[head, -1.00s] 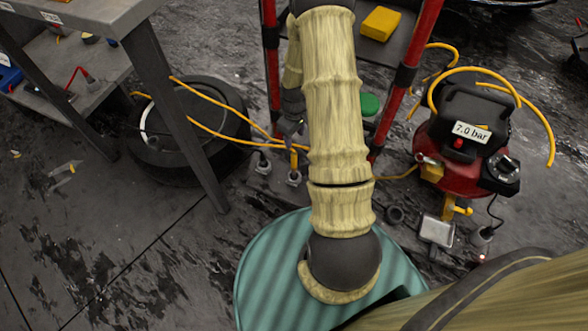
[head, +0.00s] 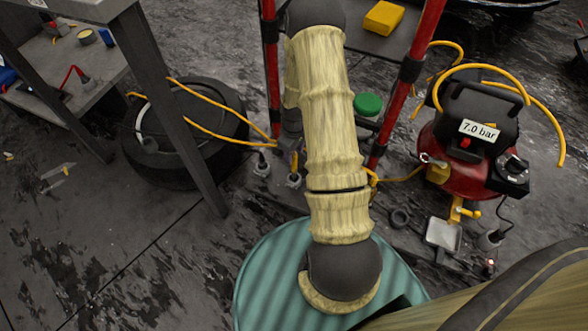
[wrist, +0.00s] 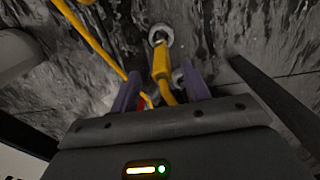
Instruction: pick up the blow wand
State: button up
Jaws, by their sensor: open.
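The blow wand (wrist: 161,62), a yellow tool, shows in the wrist view between my gripper's two purple fingers. Its far end meets a round grey fitting on the floor. My gripper (wrist: 159,78) is open, with a finger on either side of the wand; I cannot tell whether either finger touches it. In the head view a small yellow piece, likely the wand (head: 294,162), shows beside my arm. My arm hides most of the gripper there.
A yellow hose (head: 225,135) runs from a tyre (head: 180,165) toward the wand. A red-posted rack (head: 383,125) stands close around my arm. A red compressor (head: 462,175) marked 7.0 bar is at right. A grey bench (head: 160,100) is at left.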

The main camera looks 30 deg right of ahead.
aim_at(294, 159)
notch_tip(294, 159, down, 5)
jog(key=b, duration=0.3)
jog(key=shift+s+a+r, duration=0.15)
jog(key=shift+r, duration=0.05)
grip_shut()
jog(key=shift+r, duration=0.1)
jog(key=shift+r, duration=0.1)
notch_tip(294, 159, up, 10)
jog(key=p, duration=0.6)
dwell(0.4)
